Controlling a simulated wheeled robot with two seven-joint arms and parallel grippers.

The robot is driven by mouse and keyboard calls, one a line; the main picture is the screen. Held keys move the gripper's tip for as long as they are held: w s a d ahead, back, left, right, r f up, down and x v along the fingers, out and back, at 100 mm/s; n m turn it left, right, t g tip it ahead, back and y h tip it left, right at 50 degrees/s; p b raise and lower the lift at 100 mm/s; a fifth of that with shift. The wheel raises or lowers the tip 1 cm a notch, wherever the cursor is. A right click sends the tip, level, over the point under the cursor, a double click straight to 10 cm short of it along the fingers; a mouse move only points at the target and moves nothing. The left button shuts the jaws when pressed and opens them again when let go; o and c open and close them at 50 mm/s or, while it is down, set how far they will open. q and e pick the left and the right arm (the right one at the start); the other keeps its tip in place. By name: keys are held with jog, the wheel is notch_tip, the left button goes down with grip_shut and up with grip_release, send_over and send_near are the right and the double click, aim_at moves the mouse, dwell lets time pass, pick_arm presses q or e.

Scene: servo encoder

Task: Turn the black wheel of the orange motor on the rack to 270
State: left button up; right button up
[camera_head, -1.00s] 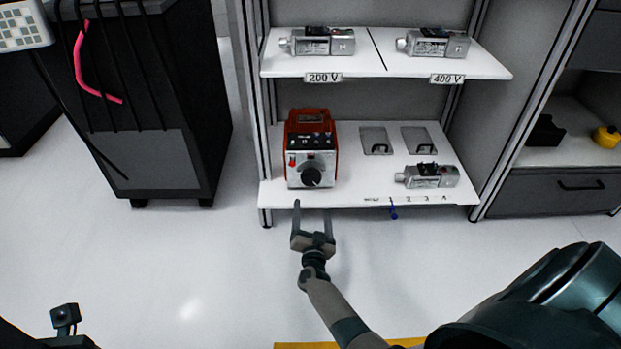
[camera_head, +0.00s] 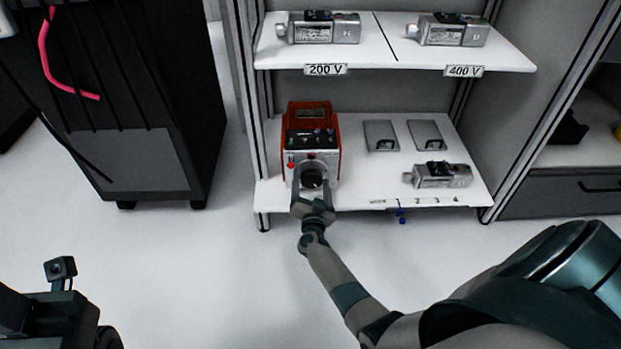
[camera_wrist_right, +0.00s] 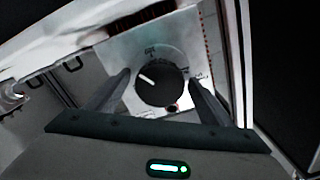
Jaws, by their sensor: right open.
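The orange motor (camera_head: 310,112) stands at the left of the lower rack shelf, its silver front facing me. Its black wheel (camera_head: 312,178) is on that front. In the right wrist view the wheel (camera_wrist_right: 160,88) has a white pointer line aimed to the upper left; the scale marks around it are too blurred to read surely. My right gripper (camera_head: 311,181) is open, its fingers at either side of the wheel. In the right wrist view the fingers (camera_wrist_right: 159,82) flank the wheel with a visible space on each side. My left gripper's fingers are not visible.
Two grey devices (camera_head: 323,28) (camera_head: 453,30) sit on the upper shelf (camera_head: 390,52), labelled 200 V and 400 V. Another grey device (camera_head: 441,175) and two flat plates (camera_head: 381,135) (camera_head: 426,135) are right of the motor. A dark cabinet (camera_head: 130,160) stands at the left.

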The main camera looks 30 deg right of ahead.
jog(key=shift+w+d, duration=0.1)
jog(key=c, duration=1.1)
jog(key=shift+o, duration=0.2)
jog(key=shift+r+p, duration=0.1)
jog(key=shift+p, duration=0.2)
